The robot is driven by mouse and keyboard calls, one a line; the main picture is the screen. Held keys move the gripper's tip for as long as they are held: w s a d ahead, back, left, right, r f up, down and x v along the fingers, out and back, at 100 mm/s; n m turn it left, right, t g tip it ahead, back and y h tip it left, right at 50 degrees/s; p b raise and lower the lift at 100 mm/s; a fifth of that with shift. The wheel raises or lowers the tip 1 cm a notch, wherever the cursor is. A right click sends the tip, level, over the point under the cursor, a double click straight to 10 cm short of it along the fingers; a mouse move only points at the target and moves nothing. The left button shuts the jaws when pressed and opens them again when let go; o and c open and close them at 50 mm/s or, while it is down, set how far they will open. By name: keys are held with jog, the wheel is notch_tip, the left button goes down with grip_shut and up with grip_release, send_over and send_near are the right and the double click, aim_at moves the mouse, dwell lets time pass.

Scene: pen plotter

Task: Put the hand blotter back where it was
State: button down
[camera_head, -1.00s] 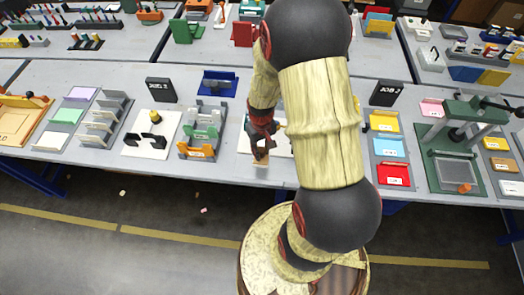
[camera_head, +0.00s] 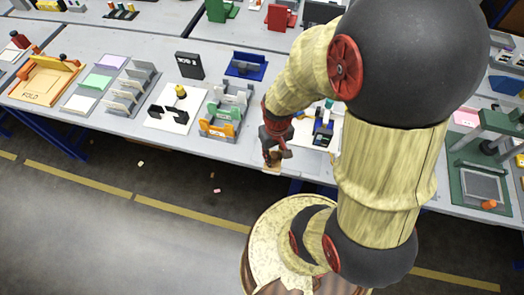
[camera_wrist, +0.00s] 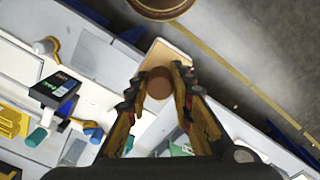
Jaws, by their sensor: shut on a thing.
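My gripper (camera_head: 271,156) is at the front edge of the table, to the right of the rack with orange and green parts. It is shut on the hand blotter. In the wrist view the blotter's round brown knob (camera_wrist: 159,84) is between the two fingertips (camera_wrist: 159,74). Its tan plate (camera_wrist: 174,55) shows beyond the fingers. In the head view a bit of the tan blotter (camera_head: 272,169) shows below the gripper. The blotter appears held near the table edge; I cannot tell whether it touches anything.
A white board (camera_head: 302,134) with a small dark and blue device (camera_head: 322,132) lies right of my gripper, partly hidden by my arm. The orange and green rack (camera_head: 217,129) stands to the left. A black sign (camera_head: 189,65) and blue holder (camera_head: 246,66) stand behind.

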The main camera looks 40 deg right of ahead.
jog(key=shift+s+a+f, duration=0.1)
jog(key=shift+s+f, duration=0.1)
jog(key=shift+s, duration=0.15)
jog(key=w+d+f+b, duration=0.1)
jog(key=w+f, duration=0.2)
jog(key=w, duration=0.1)
jog(key=w+d+f+b, duration=0.1)
jog(key=w+f, duration=0.2)
jog(key=w, duration=0.1)
jog(key=w+d+f+b, duration=0.1)
jog(key=w+d+f, duration=0.1)
jog(key=w, duration=0.3)
jog(key=shift+f, duration=0.75)
jog(key=shift+w+f, duration=0.2)
jog(key=shift+f, duration=0.1)
jog(key=shift+f+b, duration=0.5)
jog(key=shift+f, duration=0.9)
jog(key=shift+f, duration=0.2)
jog(key=c, duration=1.6)
grip_release()
jog(key=shift+o, duration=0.2)
